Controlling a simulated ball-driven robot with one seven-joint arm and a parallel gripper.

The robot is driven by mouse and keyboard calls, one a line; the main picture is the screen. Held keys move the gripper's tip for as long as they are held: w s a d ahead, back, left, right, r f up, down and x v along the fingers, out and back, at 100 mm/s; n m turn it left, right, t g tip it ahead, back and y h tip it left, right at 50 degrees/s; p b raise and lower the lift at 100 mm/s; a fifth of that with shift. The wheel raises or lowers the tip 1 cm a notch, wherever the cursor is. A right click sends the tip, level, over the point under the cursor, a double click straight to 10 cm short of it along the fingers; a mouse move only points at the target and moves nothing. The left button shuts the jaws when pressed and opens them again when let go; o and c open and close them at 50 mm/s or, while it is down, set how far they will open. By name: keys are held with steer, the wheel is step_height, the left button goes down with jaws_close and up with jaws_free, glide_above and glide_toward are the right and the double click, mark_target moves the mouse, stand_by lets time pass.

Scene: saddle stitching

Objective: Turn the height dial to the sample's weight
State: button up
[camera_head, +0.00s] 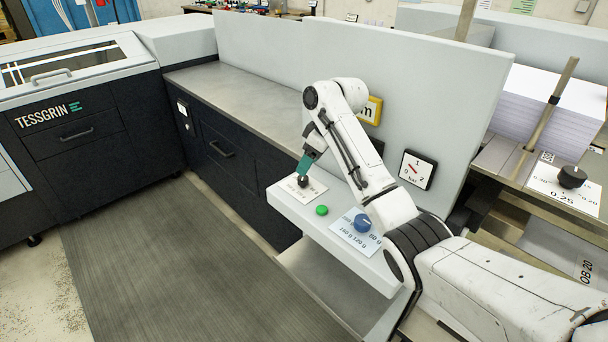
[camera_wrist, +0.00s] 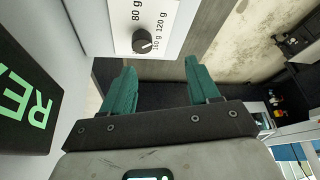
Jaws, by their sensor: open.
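A small dark dial (camera_head: 303,182) stands on a white label plate at the far end of the light shelf. In the wrist view it is a dark knob (camera_wrist: 143,41) with a pale mark, beside figures reading 80 g, 120 g and 160 g; the mark seems to face the 160 g side. My gripper (camera_head: 306,168) is just above this dial in the head view. In the wrist view my gripper (camera_wrist: 160,75) has its teal fingers wide apart with nothing between them, and the dial lies beyond the tips. No sample weight is readable.
A bar gauge (camera_head: 416,169) is on the panel behind. A dark display (camera_wrist: 25,105) with green letters is close at the wrist view's left.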

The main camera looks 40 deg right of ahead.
mark_target(304, 178)
steer(key=w+f, duration=0.1)
steer(key=f, duration=0.1)
steer(key=w+d+f, duration=0.1)
steer(key=f, duration=0.2)
steer(key=w+f+p, duration=0.1)
steer(key=f, duration=0.2)
steer(key=shift+w+d, duration=0.2)
steer(key=shift+w, duration=0.2)
steer(key=c, duration=1)
steer(key=shift+c, duration=0.2)
steer(key=shift+r+p, duration=0.1)
steer(key=shift+p, duration=0.2)
